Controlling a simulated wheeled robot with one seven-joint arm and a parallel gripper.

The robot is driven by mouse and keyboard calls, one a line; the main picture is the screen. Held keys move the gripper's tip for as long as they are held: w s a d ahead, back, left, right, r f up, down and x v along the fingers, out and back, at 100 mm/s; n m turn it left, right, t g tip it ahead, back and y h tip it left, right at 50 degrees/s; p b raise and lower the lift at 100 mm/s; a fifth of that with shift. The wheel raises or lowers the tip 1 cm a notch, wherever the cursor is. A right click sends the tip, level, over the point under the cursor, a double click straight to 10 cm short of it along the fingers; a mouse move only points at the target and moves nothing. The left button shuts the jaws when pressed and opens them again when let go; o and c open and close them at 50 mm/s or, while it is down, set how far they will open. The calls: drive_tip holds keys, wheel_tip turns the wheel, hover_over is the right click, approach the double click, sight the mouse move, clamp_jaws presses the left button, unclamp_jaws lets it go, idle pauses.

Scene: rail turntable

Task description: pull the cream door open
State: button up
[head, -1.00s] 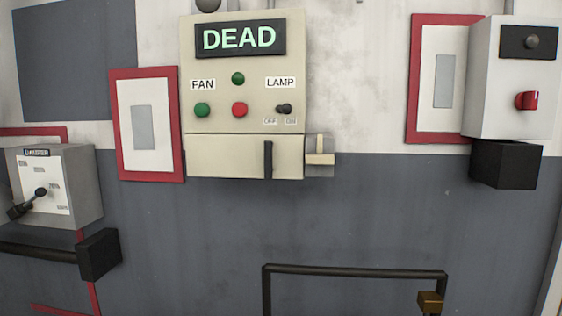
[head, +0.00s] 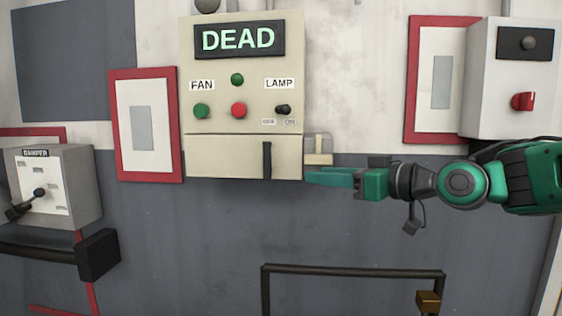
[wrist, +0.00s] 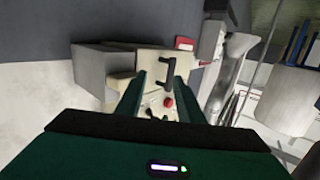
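The cream door (head: 222,156) is the shut lower panel of the cream control box in the head view. A black vertical bar handle (head: 267,160) stands near its right edge. The handle also shows in the wrist view (wrist: 164,74), just beyond and between the fingertips. My gripper (head: 308,177) comes in from the right, its green fingers pointing left at the door's lower right edge, to the right of the handle. In the wrist view my gripper (wrist: 160,90) has its fingers apart with nothing between them. It does not appear to touch the handle.
A small cream latch (head: 319,158) on a grey block sits right of the door, just above my fingertips. The control box (head: 215,65) above carries buttons and a DEAD sign. A black rail (head: 355,270) is below. A grey switch box (head: 500,75) is at right.

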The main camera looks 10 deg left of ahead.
sight(276, 157)
drive_tip(key=shift+n+y, duration=0.4)
drive_tip(key=shift+y, duration=0.3)
drive_tip(key=w+a+r, duration=0.1)
drive_tip(key=a, duration=0.3)
drive_tip(key=w+a+r, duration=0.1)
drive_tip(key=w+a, duration=0.1)
drive_tip(key=a, duration=0.2)
drive_tip(key=w+a, duration=0.1)
drive_tip(key=a, duration=0.2)
drive_tip(key=shift+w+a+r, duration=0.3)
drive_tip(key=shift+a+r, duration=0.1)
drive_tip(key=shift+c, duration=0.3)
